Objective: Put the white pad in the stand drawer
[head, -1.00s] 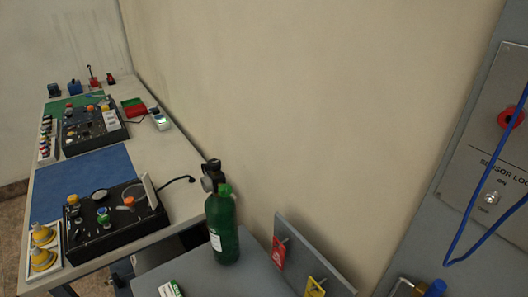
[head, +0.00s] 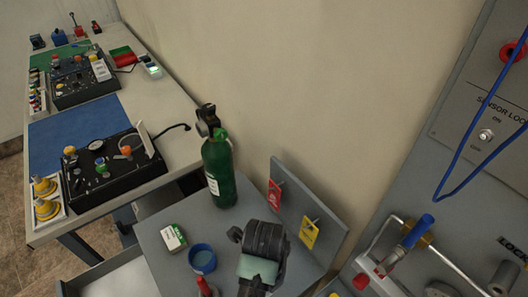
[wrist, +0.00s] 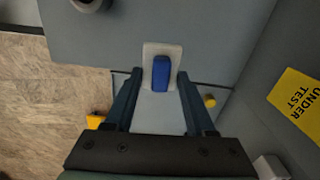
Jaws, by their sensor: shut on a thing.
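The white pad (wrist: 149,58), with a blue block (wrist: 161,72) on its face, sits between the fingertips of my gripper (wrist: 160,78) in the wrist view. My gripper is shut on it. Beyond the pad lies a grey flat surface, which looks like the stand top; I cannot tell the gap. In the head view my arm's dark wrist reaches in over the stand top (head: 180,270); fingertips and pad are hidden there. A grey open tray-like drawer (head: 100,283) sticks out at the stand's left, partly cut off by the picture's lower edge.
On the stand are a green bottle (head: 219,175), a small green-and-white box (head: 173,238), a blue cup (head: 202,258) and a red object (head: 205,287). An upright panel with red and yellow tags (head: 309,233) borders its right. A workbench (head: 150,110) stands at left.

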